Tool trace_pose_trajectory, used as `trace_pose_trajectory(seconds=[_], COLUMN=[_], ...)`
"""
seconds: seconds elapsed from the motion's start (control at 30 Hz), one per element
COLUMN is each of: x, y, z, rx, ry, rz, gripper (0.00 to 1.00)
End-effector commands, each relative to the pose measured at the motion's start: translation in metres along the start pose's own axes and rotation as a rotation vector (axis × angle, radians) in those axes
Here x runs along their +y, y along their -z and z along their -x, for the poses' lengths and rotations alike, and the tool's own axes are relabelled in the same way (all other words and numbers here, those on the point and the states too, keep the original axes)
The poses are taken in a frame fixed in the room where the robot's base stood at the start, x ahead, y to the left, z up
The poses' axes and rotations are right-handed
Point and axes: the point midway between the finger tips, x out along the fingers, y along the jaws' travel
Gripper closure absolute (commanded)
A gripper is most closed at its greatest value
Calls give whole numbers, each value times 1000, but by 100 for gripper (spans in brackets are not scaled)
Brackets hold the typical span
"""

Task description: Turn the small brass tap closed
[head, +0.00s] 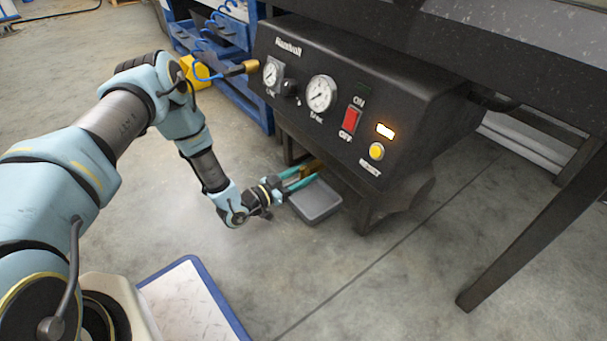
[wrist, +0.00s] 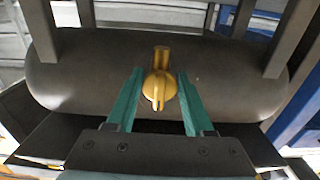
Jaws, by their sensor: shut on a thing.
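The small brass tap (wrist: 160,88) sticks out from the dark rounded tank (wrist: 85,75) in the wrist view. Its ridged handle lies between my gripper's two teal fingers (wrist: 160,80), and its ridge runs up and down in the picture. My gripper is shut on the tap. In the head view my gripper (head: 303,177) reaches in low under the black control box, and only a bit of brass shows at the fingertips. The contact faces of the fingers are hard to make out.
A grey tray (head: 322,209) sits just below my fingers. The black control box (head: 345,125) with gauges, a red switch and a yellow button overhangs the tap. Dark legs stand close by. A blue-edged mat or board (head: 196,300) lies in front; open concrete floor surrounds it.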

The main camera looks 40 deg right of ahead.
Motion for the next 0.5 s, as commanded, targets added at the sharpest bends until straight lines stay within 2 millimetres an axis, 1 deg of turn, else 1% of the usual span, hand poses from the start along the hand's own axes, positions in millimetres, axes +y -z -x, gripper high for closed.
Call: trace_pose_trajectory(seconds=[0.03, 0.27, 0.5], x=[0, 0, 0], y=[-1, -1, 0], z=[1, 0, 1], rx=[-3, -2, -1], ry=[0, 0, 0], rz=[0, 1, 1], gripper=[44, 18, 18])
